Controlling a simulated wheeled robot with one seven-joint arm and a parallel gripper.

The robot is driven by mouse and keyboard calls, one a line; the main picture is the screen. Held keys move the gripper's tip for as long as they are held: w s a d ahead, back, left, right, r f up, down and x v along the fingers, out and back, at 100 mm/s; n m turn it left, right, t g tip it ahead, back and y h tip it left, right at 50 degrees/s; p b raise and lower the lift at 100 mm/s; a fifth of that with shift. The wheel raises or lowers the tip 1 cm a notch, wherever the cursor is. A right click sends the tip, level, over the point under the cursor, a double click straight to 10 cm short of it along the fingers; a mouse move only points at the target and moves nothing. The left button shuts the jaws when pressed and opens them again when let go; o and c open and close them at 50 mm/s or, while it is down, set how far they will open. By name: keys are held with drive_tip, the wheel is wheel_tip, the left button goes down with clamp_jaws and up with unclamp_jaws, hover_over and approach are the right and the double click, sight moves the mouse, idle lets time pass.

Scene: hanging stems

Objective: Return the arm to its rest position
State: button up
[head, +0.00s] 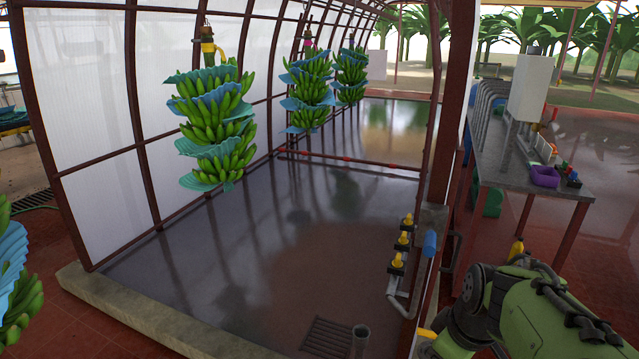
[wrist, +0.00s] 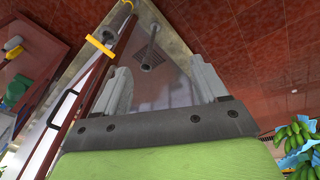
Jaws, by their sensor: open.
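My gripper (wrist: 163,82) shows in the wrist view, with two grey fingers spread wide apart. Nothing is held between them; floor and a dark drain grate (wrist: 173,45) show in the gap, some way beyond the fingers. In the head view my green and dark grey arm (head: 535,310) is bent at the lower right, beside the dark red post. The gripper's fingers cannot be made out in the head view.
Several green banana stems with blue sheets hang on the left, the nearest one (head: 215,125) over the wet floor. A post (head: 440,120) with yellow-handled valves (head: 403,240) stands left of my arm. A grey table (head: 520,185) with a purple tray (head: 545,177) stands behind it.

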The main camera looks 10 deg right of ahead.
drive_tip(key=s+a+r+m+t+p, duration=0.2)
drive_tip(key=s+a+r+m, duration=0.4)
drive_tip(key=s+a+r, duration=0.3)
drive_tip(key=s+a+t, duration=0.1)
drive_tip(key=s+a, duration=0.1)
drive_tip(key=s, duration=0.1)
drive_tip(key=shift+a+p, duration=0.3)
drive_tip(key=shift+a, duration=0.05)
